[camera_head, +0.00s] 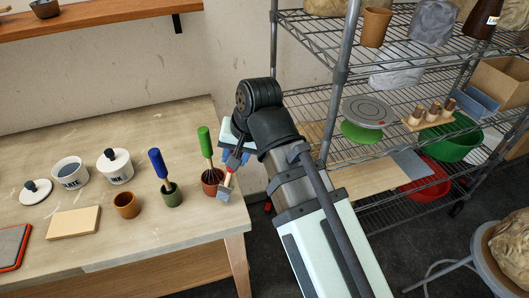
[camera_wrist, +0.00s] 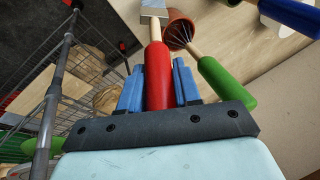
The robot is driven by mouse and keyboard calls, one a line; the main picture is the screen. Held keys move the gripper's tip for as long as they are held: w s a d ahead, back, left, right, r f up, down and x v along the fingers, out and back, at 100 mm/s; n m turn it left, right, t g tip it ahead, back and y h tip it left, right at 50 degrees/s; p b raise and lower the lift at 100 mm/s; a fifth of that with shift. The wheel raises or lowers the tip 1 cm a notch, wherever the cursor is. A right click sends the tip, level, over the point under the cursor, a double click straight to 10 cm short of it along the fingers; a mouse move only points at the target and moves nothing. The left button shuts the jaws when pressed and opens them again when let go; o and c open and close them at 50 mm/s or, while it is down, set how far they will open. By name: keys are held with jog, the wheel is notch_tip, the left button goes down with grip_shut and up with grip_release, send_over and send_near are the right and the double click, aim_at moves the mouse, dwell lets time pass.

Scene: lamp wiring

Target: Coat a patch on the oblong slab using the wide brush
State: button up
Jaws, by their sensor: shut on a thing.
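My gripper (camera_head: 236,154) is at the table's right end. In the wrist view its blue fingers (camera_wrist: 158,88) are shut on the red handle of a brush (camera_wrist: 158,72). The brush's wooden neck and pale flat head (camera_head: 224,194) point down beside the terracotta pot (camera_head: 211,188), overlapping its right side in the head view; I cannot tell if they touch. A plain tan oblong slab (camera_head: 73,222) lies flat on the table at front left. An open white jar (camera_head: 70,173) with dark contents stands behind it, its lid (camera_head: 36,191) lying to the left.
A lidded white jar (camera_head: 116,170), a brown cup (camera_head: 126,206), and a green pot (camera_head: 172,198) with a blue-handled tool (camera_head: 158,166) stand on the table. A green-handled whisk (camera_head: 205,142) stands in the terracotta pot. An orange-edged dark board (camera_head: 12,246) lies at far left. Wire shelves (camera_head: 350,80) stand right.

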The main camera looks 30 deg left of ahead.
jog(key=s+a+r+n, duration=0.2)
jog(key=s+a+r, duration=0.1)
jog(key=s+a, duration=1.35)
jog(key=s+a+r+n+g, duration=0.1)
jog(key=s+a+r, duration=0.25)
jog(key=a, duration=0.35)
jog(key=s+a+r+n, duration=0.1)
jog(key=s+a+r, duration=0.1)
jog(key=s+a, duration=0.45)
jog(key=s+a+r+n+g, duration=0.1)
jog(key=s+a+r, duration=0.2)
jog(key=a, duration=0.5)
jog(key=shift+s+a+f, duration=0.1)
jog(key=shift+f, duration=1.3)
jog(key=shift+s+a+f, duration=0.1)
jog(key=shift+f, duration=1.25)
